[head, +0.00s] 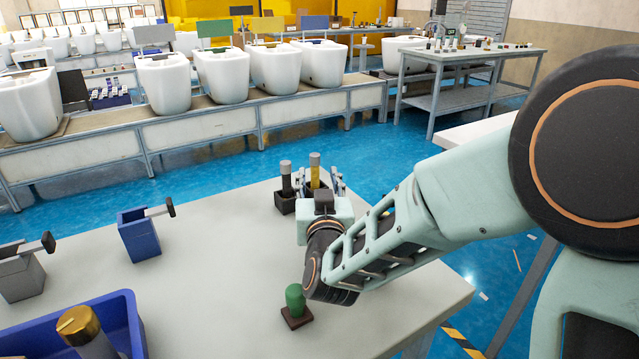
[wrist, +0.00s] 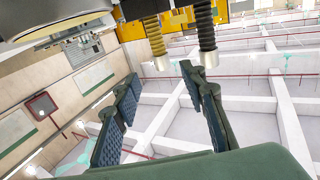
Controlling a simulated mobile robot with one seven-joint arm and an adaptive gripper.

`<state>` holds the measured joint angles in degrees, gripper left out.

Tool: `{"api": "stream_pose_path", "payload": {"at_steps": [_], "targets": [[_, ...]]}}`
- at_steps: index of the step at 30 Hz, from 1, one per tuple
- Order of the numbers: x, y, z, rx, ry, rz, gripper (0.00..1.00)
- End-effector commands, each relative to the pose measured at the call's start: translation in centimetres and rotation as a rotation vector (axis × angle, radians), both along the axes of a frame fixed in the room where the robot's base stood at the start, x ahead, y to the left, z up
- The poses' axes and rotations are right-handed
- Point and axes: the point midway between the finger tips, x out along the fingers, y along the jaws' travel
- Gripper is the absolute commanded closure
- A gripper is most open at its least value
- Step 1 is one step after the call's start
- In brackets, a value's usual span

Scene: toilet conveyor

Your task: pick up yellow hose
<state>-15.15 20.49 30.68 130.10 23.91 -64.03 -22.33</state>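The yellow hose (head: 315,170) stands upright in a dark holder (head: 284,205) at the far side of the near table. In the wrist view the ribbed yellow hose (wrist: 153,38) with its metal end comes in from the top. A black hose (head: 286,180) stands just left of it; it also shows in the wrist view (wrist: 205,30). My gripper (wrist: 160,82) is open and empty, its two padded fingers spread. The yellow hose's end appears between and just beyond the fingertips. In the head view my wrist hides part of the gripper and holder.
On the near table (head: 220,260) are a green-topped piece (head: 295,300), a blue holder (head: 139,235), a grey holder (head: 20,273) and a blue bin (head: 135,320). The table's middle is clear. White toilets stand on a conveyor (head: 200,125) beyond.

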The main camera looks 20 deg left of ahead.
Motion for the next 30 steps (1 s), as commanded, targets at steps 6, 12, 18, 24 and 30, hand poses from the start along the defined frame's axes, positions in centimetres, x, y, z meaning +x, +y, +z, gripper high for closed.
{"api": "stream_pose_path", "payload": {"at_steps": [6,12,18,24,30], "targets": [[2.8,1.1,0.0,0.0,0.0,-0.001,0.61],[4.0,1.6,0.3,0.0,-0.001,-0.001,0.61],[6.4,2.9,0.9,0.0,-0.001,-0.001,0.61],[7.9,3.6,0.9,-0.001,-0.001,0.0,0.61],[8.0,3.6,0.9,-0.001,-0.002,0.0,0.61]]}}
